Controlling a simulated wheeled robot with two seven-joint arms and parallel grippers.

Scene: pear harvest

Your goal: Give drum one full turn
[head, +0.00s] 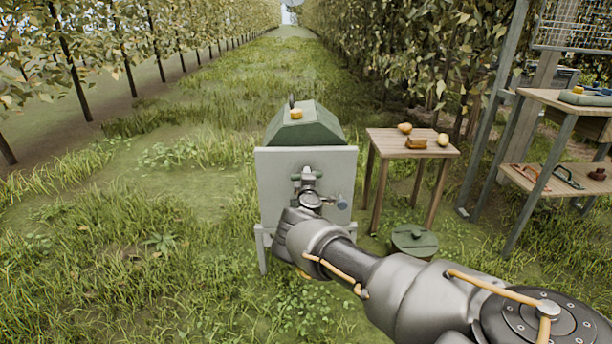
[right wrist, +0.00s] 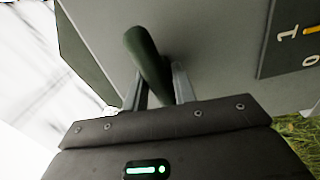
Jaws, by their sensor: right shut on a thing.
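The drum machine (head: 305,126) stands ahead in the head view, with a green top above a pale grey front panel (head: 268,185). A metal hub (head: 308,178) sits on the front panel. In the right wrist view, a dark green rod-like handle (right wrist: 148,58) stands out from a grey surface. My right gripper (right wrist: 158,88) is shut on this handle, one finger on each side. In the head view my right arm reaches in from the lower right to the panel and covers the grip. My left gripper is not in view.
A small wooden table (head: 385,138) with several pear-coloured things stands right of the machine. A lidded green bin (head: 414,240) is below it. A taller shelf (head: 550,97) is at far right. A dark numbered plate (right wrist: 292,38) shows beside the handle. Grass at left is clear.

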